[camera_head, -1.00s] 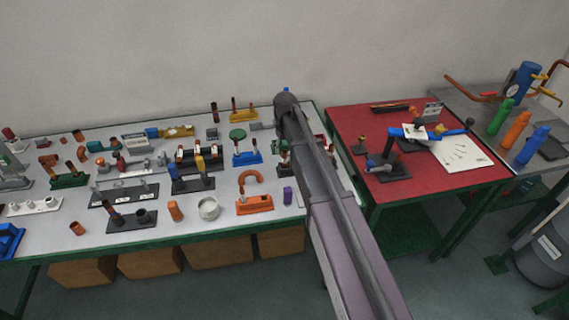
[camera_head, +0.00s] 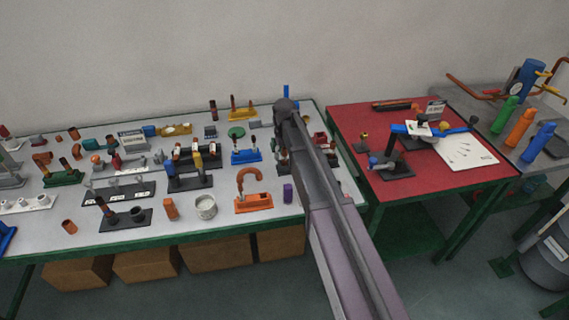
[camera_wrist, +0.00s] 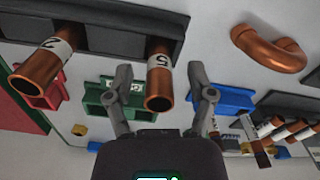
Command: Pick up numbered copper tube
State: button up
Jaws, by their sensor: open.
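In the wrist view, a copper tube with a white label marked 5 (camera_wrist: 159,88) stands in a dark holder (camera_wrist: 115,42). A second copper tube, marked 2 (camera_wrist: 42,70), stands in the same holder at left. My gripper (camera_wrist: 160,75) is open, with one finger on each side of the tube marked 5. Whether the fingers touch that tube I cannot tell. In the head view, my arm hides the gripper and most of this spot.
A bent copper tube (camera_wrist: 268,48) lies at upper right in the wrist view, with a blue stand (camera_wrist: 222,100) and a green one nearby. In the head view, the grey table (camera_head: 110,220) is crowded with parts. A red table (camera_head: 412,185) stands to its right.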

jog(key=shift+f, duration=0.35)
dwell(0.4)
grip_shut()
